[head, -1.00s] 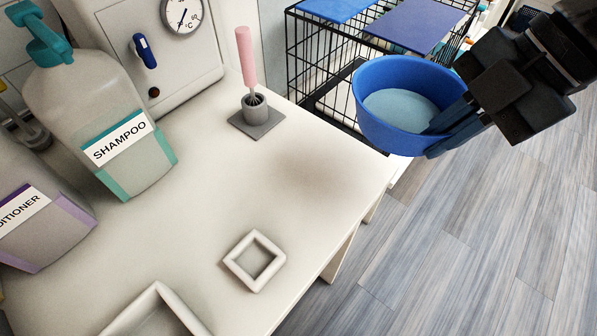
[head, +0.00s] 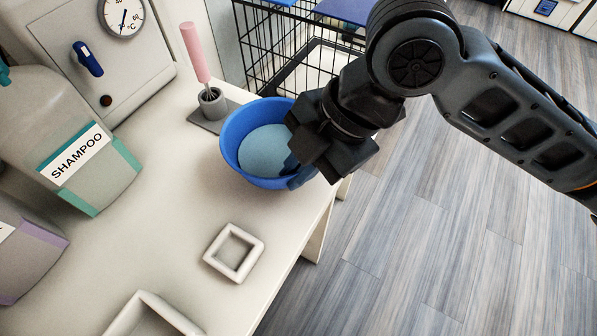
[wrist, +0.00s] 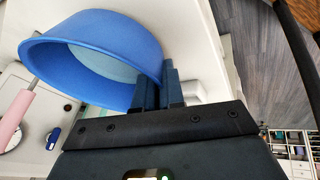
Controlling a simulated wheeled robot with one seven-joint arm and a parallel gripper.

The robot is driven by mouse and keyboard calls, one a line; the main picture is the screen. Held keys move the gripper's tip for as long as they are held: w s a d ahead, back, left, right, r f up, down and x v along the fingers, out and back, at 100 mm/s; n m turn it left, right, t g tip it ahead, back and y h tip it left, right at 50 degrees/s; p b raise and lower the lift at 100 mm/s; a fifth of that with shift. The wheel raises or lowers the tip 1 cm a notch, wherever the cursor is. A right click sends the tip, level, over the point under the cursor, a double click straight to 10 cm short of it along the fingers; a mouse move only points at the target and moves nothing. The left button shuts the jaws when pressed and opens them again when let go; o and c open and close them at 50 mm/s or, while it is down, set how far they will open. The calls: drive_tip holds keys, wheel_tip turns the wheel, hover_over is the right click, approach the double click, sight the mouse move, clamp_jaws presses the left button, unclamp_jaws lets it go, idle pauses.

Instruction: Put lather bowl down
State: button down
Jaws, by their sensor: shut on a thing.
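The blue lather bowl (head: 233,152) with pale blue contents is over the right part of the white counter in the head view. My gripper (head: 295,170) is shut on the bowl's right wall, with its fingers at the rim. In the wrist view the bowl (wrist: 120,40) appears large and tilted, with the gripper fingers (wrist: 160,88) gripping its wall. I cannot tell whether the bowl's base touches the counter or hangs slightly above it.
The counter (head: 185,235) holds a pink-handled brush (head: 194,52) in a grey stand (head: 212,105) just behind the bowl. A small square frame (head: 233,252) lies in front, and a shampoo bottle (head: 65,130) stands left. A wire cage (head: 270,50) stands behind.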

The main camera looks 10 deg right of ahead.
drive_tip(key=shift+f, duration=1.1)
drive_tip(key=shift+f, duration=0.15)
drive_tip(key=c, duration=1.2)
unclamp_jaws()
drive_tip(key=shift+c, duration=0.2)
drive_tip(key=v, duration=1.2)
drive_tip(key=shift+r, duration=0.2)
